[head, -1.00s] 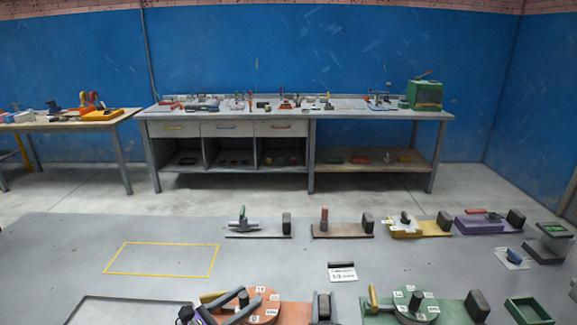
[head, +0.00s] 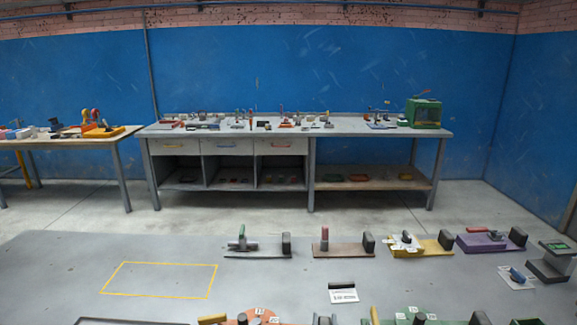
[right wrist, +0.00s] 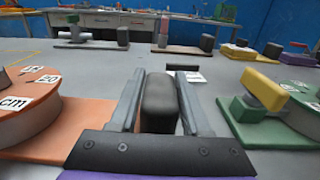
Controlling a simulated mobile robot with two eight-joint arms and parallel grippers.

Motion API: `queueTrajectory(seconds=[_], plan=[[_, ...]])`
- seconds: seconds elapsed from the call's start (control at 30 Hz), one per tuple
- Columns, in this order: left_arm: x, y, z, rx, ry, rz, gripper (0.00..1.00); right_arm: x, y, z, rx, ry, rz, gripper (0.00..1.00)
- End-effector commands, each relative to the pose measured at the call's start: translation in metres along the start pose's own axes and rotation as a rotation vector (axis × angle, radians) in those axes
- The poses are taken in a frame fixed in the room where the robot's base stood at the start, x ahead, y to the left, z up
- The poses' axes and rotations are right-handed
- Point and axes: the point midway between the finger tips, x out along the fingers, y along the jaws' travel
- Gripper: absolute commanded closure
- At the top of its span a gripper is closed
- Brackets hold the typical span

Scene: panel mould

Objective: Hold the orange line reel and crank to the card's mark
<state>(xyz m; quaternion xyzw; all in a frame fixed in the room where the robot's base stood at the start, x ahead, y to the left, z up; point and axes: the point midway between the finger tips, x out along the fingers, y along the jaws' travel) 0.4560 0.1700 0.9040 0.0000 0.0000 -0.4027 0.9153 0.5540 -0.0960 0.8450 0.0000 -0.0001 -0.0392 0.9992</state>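The orange line reel shows at the bottom edge of the head view, mostly cut off, with its disc (head: 231,321) and yellow block (head: 212,319). In the right wrist view its orange base (right wrist: 88,125) and the disc with number tags (right wrist: 25,110) are at the left.
A green reel (right wrist: 262,115) stands close to the right. Several other fixtures, such as a purple one (head: 487,243), line the far part of the table. A yellow outlined area (head: 160,281) at left is empty.

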Motion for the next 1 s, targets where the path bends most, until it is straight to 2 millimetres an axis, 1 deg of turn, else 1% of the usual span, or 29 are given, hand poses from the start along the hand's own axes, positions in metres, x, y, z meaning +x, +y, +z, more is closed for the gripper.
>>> queueTrajectory(seconds=[0.03, 0.13, 0.4, 0.53, 0.67, 0.9, 1.0], plan=[[0.0, 0.0, 0.0, 0.0, 0.0, 0.0, 0.39, 0.0, 0.0, 0.0, 0.0, 0.0, 0.0, 0.42], [0.0, 0.0, 0.0, 0.0, 0.0, 0.0, 0.39, 0.0, 0.0, 0.0, 0.0, 0.0, 0.0, 0.24], [0.0, 0.0, 0.0, 0.0, 0.0, 0.0, 0.39, 0.0, 0.0, 0.0, 0.0, 0.0, 0.0, 0.23], [0.0, 0.0, 0.0, 0.0, 0.0, 0.0, 0.39, -0.007, 0.0, 0.0, 0.001, 0.0, 0.001, 0.23], [0.0, 0.0, 0.0, 0.0, 0.0, 0.0, 0.39, -0.028, 0.0, 0.0, 0.0, 0.0, 0.001, 0.23], [0.0, 0.0, 0.0, 0.0, 0.0, 0.0, 0.39, -0.08, 0.001, 0.0, 0.001, 0.0, 0.003, 0.23], [0.0, 0.0, 0.0, 0.0, 0.0, 0.0, 0.39, -0.097, 0.001, 0.0, 0.001, 0.0, 0.002, 0.23]])
